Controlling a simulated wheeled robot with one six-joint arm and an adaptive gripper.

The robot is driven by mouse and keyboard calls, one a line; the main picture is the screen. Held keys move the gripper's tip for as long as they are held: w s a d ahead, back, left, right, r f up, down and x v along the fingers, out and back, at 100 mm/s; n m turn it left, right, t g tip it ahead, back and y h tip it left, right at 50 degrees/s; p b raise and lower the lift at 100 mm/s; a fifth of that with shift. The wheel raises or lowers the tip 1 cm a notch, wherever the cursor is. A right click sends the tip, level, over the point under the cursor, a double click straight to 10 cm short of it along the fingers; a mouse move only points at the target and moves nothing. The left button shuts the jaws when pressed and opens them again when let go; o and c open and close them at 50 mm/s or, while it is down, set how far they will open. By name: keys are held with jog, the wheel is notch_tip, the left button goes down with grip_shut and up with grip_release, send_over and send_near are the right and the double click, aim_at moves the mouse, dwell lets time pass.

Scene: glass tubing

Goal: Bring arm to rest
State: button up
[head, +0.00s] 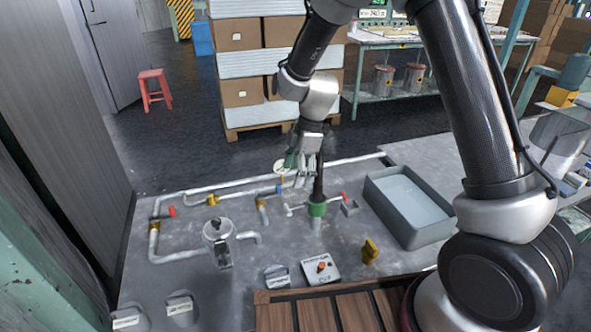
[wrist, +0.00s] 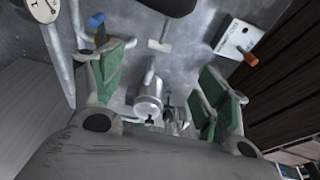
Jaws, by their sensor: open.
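My arm reaches forward and down over the grey workbench (head: 185,285) in the head view. My gripper (head: 302,180) hangs above the bench near the middle of the pipework, beside a dark upright post with a green collar (head: 317,209). In the wrist view my gripper (wrist: 165,85) has its two green-padded fingers spread wide apart. Nothing is held between them. Below and between the fingers show a metal cylinder (wrist: 149,98) and smaller fittings. How far the fingers are from the post I cannot tell.
Pipes with a red valve handle (head: 171,211) and a blue valve handle (wrist: 96,20) run across the bench. A grey tray (head: 440,232) stands at right. A white box with an orange knob (head: 321,267) and a wooden slatted surface (head: 345,312) are in front. A gauge (wrist: 42,8) shows at upper left.

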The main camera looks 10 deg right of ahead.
jog(key=s+d+r+m+t+h, duration=0.2)
jog(key=s+d+r+m+t, duration=0.3)
jog(key=s+d+r+m, duration=1.5)
jog(key=s+d+r, duration=0.4)
jog(key=s+d, duration=0.1)
jog(key=d, duration=0.2)
jog(key=shift+s+r+h, duration=0.25)
jog(key=shift+r+h, duration=0.05)
